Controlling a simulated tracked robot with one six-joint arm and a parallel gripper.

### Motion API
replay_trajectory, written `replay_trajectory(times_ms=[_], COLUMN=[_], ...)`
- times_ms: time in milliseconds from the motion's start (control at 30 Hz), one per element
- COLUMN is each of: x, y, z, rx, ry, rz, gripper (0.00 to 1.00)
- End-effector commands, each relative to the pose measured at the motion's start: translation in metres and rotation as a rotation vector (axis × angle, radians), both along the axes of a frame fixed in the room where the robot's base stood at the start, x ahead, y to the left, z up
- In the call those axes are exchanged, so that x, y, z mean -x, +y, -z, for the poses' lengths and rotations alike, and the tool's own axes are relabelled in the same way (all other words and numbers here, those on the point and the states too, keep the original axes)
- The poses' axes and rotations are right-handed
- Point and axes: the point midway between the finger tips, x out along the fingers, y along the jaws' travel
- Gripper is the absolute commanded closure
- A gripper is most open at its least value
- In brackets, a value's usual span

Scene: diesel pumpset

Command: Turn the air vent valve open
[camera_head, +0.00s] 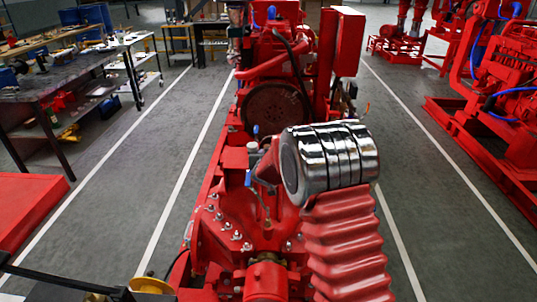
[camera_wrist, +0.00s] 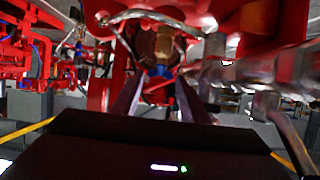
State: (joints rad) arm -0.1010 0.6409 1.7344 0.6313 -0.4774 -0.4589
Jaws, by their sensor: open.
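In the wrist view, the two dark fingers of my gripper (camera_wrist: 158,82) stand apart with a gap between them. A small valve with a brass body (camera_wrist: 164,42) and a blue handle (camera_wrist: 160,71) shows just beyond the fingertips, roughly centred between them. I cannot tell whether the fingers touch the handle. In the head view, small blue-handled fittings show on the red pumpset (camera_head: 248,178) and slightly farther back (camera_head: 256,131); I cannot tell which one is the vent valve. My gripper cannot be made out in the head view.
The red pump casing (camera_head: 228,228) and engine (camera_head: 275,105) fill the middle. A blurred metallic pipe (camera_wrist: 240,68) lies right of my gripper in the wrist view. A workbench (camera_head: 75,75) stands left and another red machine (camera_head: 500,90) right. Grey floor lies free on both sides.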

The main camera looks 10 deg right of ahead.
Motion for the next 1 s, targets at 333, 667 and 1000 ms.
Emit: replay_trajectory(times_ms=[333,667,1000], x=[-0.0088,-0.0086,-0.0085], y=[-0.002,-0.0016,0.0039], z=[0.0035,0.0035,0.0034], rx=[0.0,0.0,0.0], ry=[0.0,0.0,0.0], rz=[0.0,0.0,-0.005], gripper=[0.59,0.75,0.9])
